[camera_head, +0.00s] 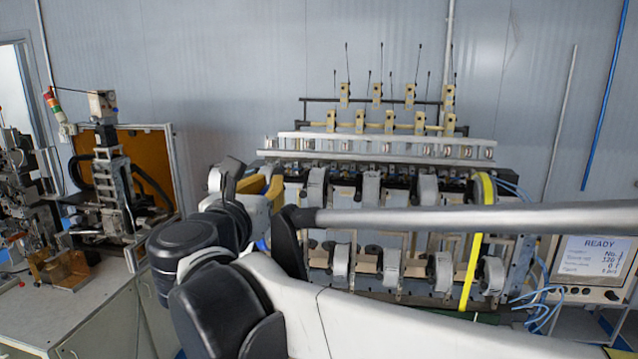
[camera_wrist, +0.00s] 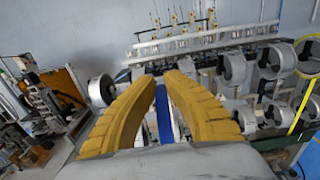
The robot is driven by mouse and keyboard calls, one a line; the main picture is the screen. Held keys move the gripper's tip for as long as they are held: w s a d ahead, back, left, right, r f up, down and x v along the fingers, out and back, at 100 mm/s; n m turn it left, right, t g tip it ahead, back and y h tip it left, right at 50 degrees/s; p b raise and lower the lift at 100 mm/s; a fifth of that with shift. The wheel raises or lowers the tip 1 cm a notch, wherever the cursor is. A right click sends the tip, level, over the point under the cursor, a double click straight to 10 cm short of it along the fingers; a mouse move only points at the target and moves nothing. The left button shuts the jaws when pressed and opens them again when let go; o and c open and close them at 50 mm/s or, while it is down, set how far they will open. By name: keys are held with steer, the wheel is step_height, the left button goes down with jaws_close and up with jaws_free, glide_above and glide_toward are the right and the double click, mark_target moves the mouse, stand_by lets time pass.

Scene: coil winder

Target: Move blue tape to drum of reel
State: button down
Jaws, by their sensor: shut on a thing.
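The blue tape (camera_wrist: 164,118) shows in the wrist view as a narrow upright strip between the two yellow fingers of my gripper (camera_wrist: 162,80). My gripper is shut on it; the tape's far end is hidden. In the head view my gripper (camera_head: 263,188) is at the left end of the coil winder, partly hidden by my arm. A small blue patch shows below it, too small to identify. Several grey-white reel drums stand in two rows on the winder, such as an upper one (camera_head: 317,187). In the wrist view one drum (camera_wrist: 101,90) is just left of the fingers.
Yellow tape (camera_head: 472,262) runs over the drum at the winder's right end and down its front. A control screen (camera_head: 592,256) stands at the right. Another machine (camera_head: 108,180) is on a bench at the left. Thin rods (camera_head: 347,72) stand above the winder.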

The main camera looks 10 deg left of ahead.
mark_target(314, 170)
steer(key=shift+w, duration=0.1)
steer(key=w, duration=0.8)
steer(key=shift+w+d+b, duration=0.15)
steer(key=shift+d+b, duration=0.15)
steer(key=shift+b, duration=0.05)
stand_by(0.7)
stand_by(0.5)
steer(key=w, duration=0.8)
steer(key=shift+d, duration=0.35)
stand_by(0.5)
steer(key=shift+d, duration=0.15)
stand_by(0.4)
steer(key=shift+s+d+b, duration=0.2)
steer(key=shift+d+b, duration=0.1)
steer(key=shift+d, duration=2.05)
